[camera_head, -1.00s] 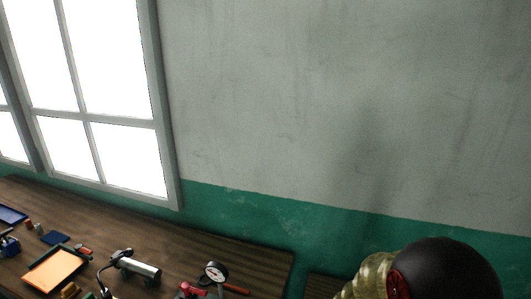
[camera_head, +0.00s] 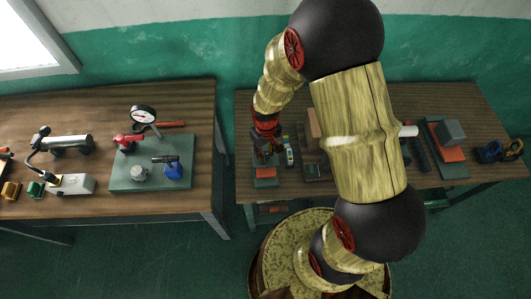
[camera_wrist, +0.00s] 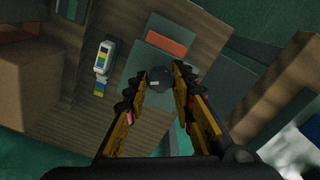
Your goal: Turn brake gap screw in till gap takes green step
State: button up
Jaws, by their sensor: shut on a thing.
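My gripper (camera_wrist: 161,80) is seen from behind in the wrist view, its two fingers on either side of a small dark grey round piece (camera_wrist: 160,79), which looks like the screw head. The fingers are shut on it, above a grey-green block (camera_wrist: 147,62) with an orange-red strip (camera_wrist: 167,40). In the head view my gripper (camera_head: 266,150) points down over this unit, whose orange part (camera_head: 265,172) shows. The gauge with coloured steps (camera_wrist: 103,64) lies beside it on the bench, apart from the gripper; it also shows in the head view (camera_head: 289,152). The gap itself cannot be made out.
The wooden bench (camera_head: 225,292) is hidden in part by my arm. A brown block (camera_wrist: 25,80) stands near the gauge. A second bench (camera_head: 70,200) at left holds a dial gauge (camera_head: 143,115) and a green plate (camera_head: 150,186). Blue and orange pieces (camera_head: 490,152) lie far right.

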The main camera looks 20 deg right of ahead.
jog(key=shift+c, duration=0.8)
jog(key=m, duration=0.3)
jog(key=shift+m, duration=0.3)
jog(key=m, duration=0.3)
jog(key=shift+m, duration=0.3)
jog(key=shift+m, duration=0.5)
jog(key=shift+m+p, duration=0.3)
jog(key=shift+m, duration=0.8)
